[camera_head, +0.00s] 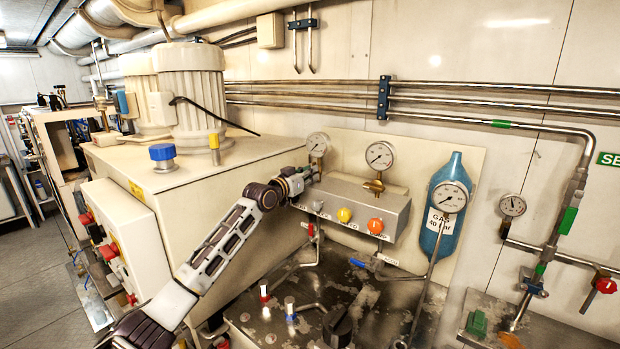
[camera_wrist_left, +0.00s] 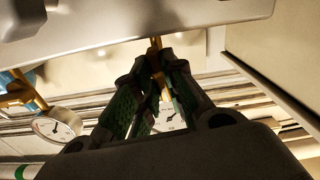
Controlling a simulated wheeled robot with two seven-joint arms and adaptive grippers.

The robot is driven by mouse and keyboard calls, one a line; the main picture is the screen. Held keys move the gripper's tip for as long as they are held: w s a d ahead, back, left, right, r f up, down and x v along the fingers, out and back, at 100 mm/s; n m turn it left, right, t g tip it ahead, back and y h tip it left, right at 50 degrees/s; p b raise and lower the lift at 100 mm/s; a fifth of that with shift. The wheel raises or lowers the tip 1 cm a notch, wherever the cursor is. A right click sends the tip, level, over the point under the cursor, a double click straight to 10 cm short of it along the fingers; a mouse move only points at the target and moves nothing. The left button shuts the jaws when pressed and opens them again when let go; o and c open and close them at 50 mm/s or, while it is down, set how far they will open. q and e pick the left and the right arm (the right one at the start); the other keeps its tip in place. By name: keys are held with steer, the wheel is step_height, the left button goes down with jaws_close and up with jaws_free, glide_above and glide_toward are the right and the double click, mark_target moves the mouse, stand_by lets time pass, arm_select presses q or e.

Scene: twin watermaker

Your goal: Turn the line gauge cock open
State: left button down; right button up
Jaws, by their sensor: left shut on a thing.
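My left gripper (camera_head: 308,173) reaches in from the left to the base of the left-hand gauge (camera_head: 318,143), above the grey valve box (camera_head: 352,208). In the left wrist view, its green-padded fingers (camera_wrist_left: 156,70) are shut on a brass cock part (camera_wrist_left: 155,52). The gauge dial (camera_wrist_left: 172,119) shows partly between and behind the fingers there. In the head view the arm and fingers hide the cock, so I cannot tell how far it is turned. My right gripper is not in view.
A second gauge (camera_head: 380,155) on a brass cock (camera_head: 375,185) stands right of the gripper. Yellow (camera_head: 344,215) and orange (camera_head: 375,226) knobs face forward on the box. A blue gas bottle (camera_head: 440,205) is further right. A cream tank (camera_head: 200,160) borders my arm at left.

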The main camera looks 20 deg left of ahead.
arm_select(q)
steer(key=shift+f+m, duration=0.1)
steer(key=shift+m, duration=0.4)
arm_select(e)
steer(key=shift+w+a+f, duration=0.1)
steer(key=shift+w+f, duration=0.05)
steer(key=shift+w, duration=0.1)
arm_select(q)
steer(key=shift+m, duration=0.3)
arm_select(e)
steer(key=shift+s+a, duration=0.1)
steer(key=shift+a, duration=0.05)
arm_select(q)
steer(key=c, duration=1.5)
jaws_free()
steer(key=shift+s, duration=0.1)
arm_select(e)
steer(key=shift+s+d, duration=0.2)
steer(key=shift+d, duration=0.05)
